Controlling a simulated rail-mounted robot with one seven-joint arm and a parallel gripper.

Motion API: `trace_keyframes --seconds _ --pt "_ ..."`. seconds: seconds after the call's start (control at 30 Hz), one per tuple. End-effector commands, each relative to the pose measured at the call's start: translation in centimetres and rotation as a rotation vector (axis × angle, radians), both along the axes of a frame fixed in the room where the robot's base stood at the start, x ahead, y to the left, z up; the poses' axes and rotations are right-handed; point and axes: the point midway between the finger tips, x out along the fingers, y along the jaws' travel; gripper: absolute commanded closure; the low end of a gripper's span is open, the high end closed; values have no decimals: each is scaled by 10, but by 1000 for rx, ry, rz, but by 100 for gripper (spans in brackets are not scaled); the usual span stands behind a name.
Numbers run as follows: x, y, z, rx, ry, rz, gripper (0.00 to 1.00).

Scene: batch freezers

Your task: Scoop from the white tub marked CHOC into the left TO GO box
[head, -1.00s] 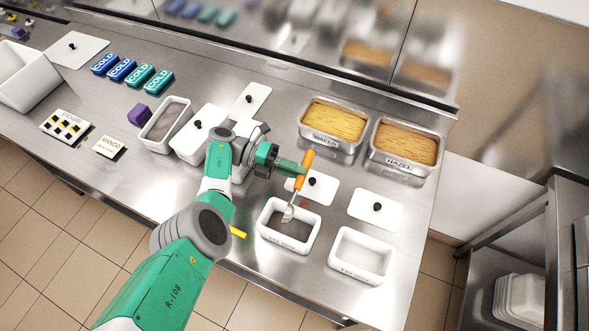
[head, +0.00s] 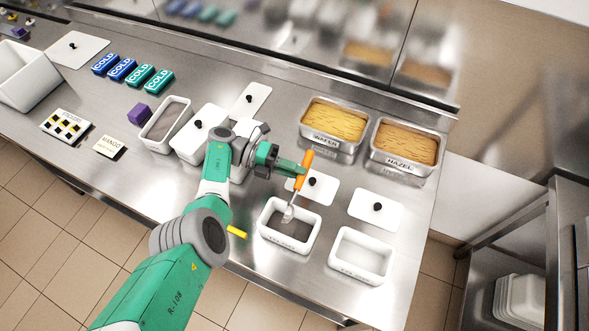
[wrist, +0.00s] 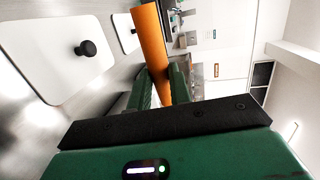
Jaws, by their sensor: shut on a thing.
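My gripper (head: 292,170) is shut on the orange handle of a scoop (head: 303,170). The handle also shows between the fingers in the wrist view (wrist: 152,45). The scoop's metal head is down at the far side of a white box (head: 265,236) with dark brown-grey stuff inside, the left of two boxes at the front right. Whether it touches the stuff is unclear. The right box (head: 336,262) looks pale and empty inside. An open white tub (head: 150,133) with grey-brown contents stands left of my arm. I cannot read CHOC or TO GO on any of them.
Metal pans marked WAFER (head: 325,139) and HAZEL (head: 398,161) stand behind the boxes. White lids (head: 322,190) (head: 362,212) lie between. A lidded tub (head: 187,146) stands near my arm. Blue and green COLD packs (head: 132,76) lie farther left. The counter ends just right of the boxes.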

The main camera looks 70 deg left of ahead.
Motion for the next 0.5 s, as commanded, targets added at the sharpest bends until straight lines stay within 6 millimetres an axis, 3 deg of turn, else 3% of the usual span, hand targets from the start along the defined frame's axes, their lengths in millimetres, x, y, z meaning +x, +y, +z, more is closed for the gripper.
trace_keyframes --seconds 0.5 --pt "3 -4 20 221 229 -2 100"
